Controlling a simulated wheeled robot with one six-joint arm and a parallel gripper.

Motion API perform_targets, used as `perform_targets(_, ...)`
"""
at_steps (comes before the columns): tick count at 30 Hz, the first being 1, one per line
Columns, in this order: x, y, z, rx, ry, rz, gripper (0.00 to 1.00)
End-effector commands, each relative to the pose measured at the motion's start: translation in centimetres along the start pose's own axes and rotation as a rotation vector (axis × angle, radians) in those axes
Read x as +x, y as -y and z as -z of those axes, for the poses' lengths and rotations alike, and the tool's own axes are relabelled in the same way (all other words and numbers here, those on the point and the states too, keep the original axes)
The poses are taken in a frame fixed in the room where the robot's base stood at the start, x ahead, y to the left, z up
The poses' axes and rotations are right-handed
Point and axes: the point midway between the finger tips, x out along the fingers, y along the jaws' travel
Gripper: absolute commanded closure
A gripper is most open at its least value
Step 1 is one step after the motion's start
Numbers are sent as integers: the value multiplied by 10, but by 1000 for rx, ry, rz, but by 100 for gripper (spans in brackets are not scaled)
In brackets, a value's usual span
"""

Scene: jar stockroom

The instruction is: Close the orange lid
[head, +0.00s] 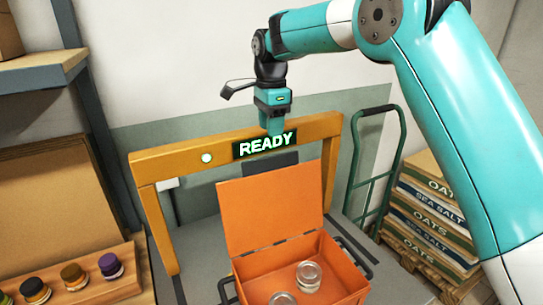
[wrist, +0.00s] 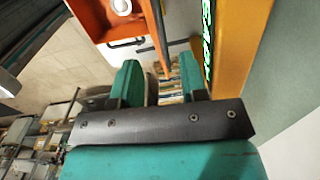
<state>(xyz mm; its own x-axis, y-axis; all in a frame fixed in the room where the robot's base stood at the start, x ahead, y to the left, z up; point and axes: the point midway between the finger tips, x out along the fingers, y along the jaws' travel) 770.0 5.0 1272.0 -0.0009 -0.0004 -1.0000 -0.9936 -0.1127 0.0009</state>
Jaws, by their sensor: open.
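The orange lid (head: 270,208) stands open and nearly upright at the back edge of the orange box (head: 337,264). Two clear glass jars (head: 309,275) sit inside the box, the nearer one cut off by the frame edge. My gripper (head: 275,127) points down above the lid, in front of the beam with the sign. In the wrist view its two teal fingers (wrist: 160,70) are apart with nothing held between them. The lid shows there edge-on as a thin orange strip (wrist: 156,36) just beyond the gap between the fingers. I cannot tell whether they touch.
An orange-yellow frame (head: 152,215) with a lit READY sign (head: 265,144) stands behind the box on a grey table. A green hand truck (head: 396,160) and stacked sacks (head: 432,215) stand at the right. Several small jars (head: 72,276) sit on a wooden rack at the left.

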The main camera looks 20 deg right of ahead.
Motion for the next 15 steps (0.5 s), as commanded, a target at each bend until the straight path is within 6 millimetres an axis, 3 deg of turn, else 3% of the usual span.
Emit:
perform_targets(9, 65, -1, 0, -2, 0, -4, 60)
perform_targets(15, 88, 0, -1, -2, 0, -1, 60)
